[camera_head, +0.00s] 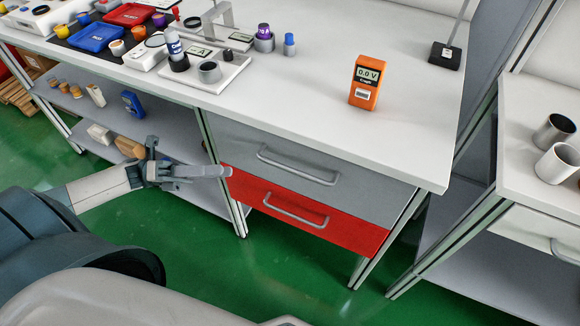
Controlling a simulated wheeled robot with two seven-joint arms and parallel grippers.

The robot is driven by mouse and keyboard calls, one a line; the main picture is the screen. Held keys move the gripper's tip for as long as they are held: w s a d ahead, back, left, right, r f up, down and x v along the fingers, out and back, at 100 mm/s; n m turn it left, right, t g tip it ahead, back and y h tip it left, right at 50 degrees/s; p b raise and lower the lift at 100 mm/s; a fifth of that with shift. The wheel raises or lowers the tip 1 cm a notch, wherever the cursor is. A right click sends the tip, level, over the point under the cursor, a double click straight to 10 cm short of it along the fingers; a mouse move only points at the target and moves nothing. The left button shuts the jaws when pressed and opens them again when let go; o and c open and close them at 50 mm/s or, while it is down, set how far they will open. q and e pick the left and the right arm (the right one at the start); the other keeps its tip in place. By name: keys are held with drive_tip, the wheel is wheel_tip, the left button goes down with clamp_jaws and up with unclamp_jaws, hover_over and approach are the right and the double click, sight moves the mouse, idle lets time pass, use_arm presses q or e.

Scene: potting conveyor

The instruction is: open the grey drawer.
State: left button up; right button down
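The grey drawer (350,183) is the upper of two drawers under the white workbench, and its front looks flush, closed. Its metal bar handle (298,166) runs across the middle of the front. My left gripper (226,171) is left of the handle, with its fingertips by the left edge of the drawer fronts in the picture. No part of it is on the handle. Its fingers overlap in this view, so I cannot tell whether they are open or shut. It appears to hold nothing. My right gripper is not in view.
A red drawer (350,232) with its own handle sits directly below. An orange meter (367,82) stands on the bench top (300,85). A lower shelf (175,130) holds small items at left. A second bench (530,180) with two cups stands at right. Green floor lies clear in front.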

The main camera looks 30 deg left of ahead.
sight(287, 167)
use_arm(q)
drive_tip(key=shift+d, duration=0.15)
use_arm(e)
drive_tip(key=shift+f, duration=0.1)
